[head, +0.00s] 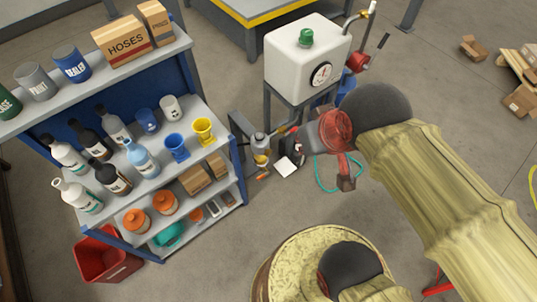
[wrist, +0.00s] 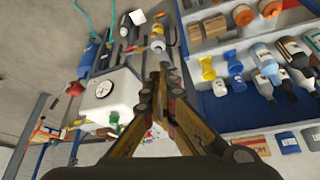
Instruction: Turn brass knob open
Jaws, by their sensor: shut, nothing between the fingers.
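A small brass-yellow part (head: 262,160), which looks like the knob, sits on a grey fitting low between the shelf and the tank stand. A brass-yellow part (wrist: 158,45) also shows in the wrist view, just beyond my fingertips; its exact shape is too small to tell. My gripper (wrist: 162,72) is shut and empty, its fingers together and apart from the brass part as far as I can tell. In the head view my wrist hangs right of the fitting and partly hides my gripper.
A white tank (head: 292,62) with a gauge and green cap stands behind on a dark frame. A shelf (head: 190,115) with bottles and cups is at left. Teal hose lies on the floor.

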